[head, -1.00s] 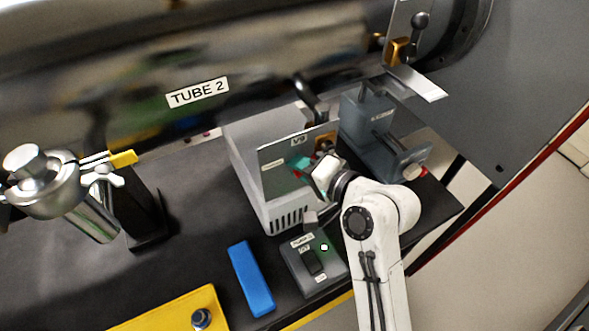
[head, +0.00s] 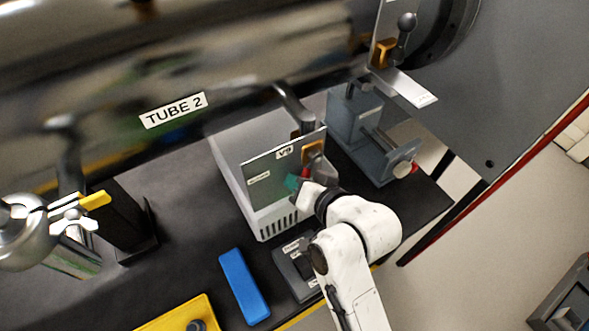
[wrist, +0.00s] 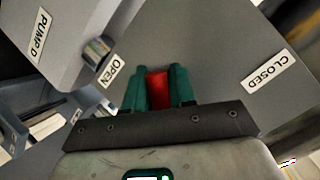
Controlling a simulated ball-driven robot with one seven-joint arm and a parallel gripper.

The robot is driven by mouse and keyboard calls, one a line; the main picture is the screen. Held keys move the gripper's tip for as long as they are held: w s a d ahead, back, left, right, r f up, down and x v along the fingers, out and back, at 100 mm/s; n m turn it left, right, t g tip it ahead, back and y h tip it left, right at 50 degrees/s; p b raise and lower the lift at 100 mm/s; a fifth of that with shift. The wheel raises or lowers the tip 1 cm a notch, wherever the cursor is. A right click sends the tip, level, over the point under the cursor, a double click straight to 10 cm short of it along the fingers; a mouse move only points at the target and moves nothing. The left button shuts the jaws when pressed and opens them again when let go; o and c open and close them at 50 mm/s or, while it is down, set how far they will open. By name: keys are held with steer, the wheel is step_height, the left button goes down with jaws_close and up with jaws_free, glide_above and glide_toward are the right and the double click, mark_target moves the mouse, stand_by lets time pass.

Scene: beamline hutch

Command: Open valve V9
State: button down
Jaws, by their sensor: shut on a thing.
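The grey plate (head: 262,172) of valve V9 stands on the side of a light box under TUBE 2. It carries a V9 label (head: 285,152). My gripper (head: 297,181) is at the front of this plate. In the wrist view the teal fingers of my gripper (wrist: 158,88) are shut on the red valve handle (wrist: 157,90), one on each side. The OPEN label (wrist: 112,72) is just left of the fingers, and the CLOSED label (wrist: 270,70) is farther off to the right. The handle's pivot and most of its length are hidden.
The light box (head: 272,222) stands behind the plate. A grey pump-like unit (head: 375,140) is close on the right. A dark switch box (head: 296,270) and a blue block (head: 243,286) lie below on the black bench. TUBE 2 (head: 230,75) hangs overhead.

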stand_by(0.4)
steer(key=c, duration=1)
jaws_free()
steer(key=shift+c, duration=0.2)
steer(key=shift+d+f, duration=0.1)
steer(key=shift+d, duration=0.05)
steer(key=shift+w, duration=0.15)
